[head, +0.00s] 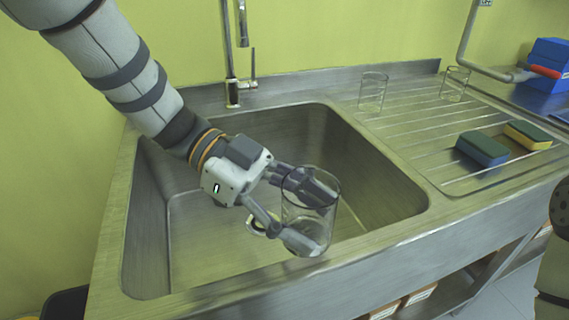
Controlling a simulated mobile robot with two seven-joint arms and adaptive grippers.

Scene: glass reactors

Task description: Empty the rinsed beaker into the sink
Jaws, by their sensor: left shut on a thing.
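A clear glass beaker (297,215) is held by my left gripper (309,215) over the right part of the steel sink basin (205,245). The gripper's two fingers are shut around the beaker's sides. The beaker looks close to upright, with a slight tilt. I cannot tell whether any liquid is in it. The drain (262,224) shows on the basin floor, partly behind the gripper and beaker. My right gripper is not in view.
A tap (232,70) stands behind the basin. Two glass beakers (372,92) (454,84) stand on the ribbed drainboard (415,130). Two sponges, one blue and green (482,150) and one yellow and green (528,135), lie there too. Blue boxes (548,62) are at the far right.

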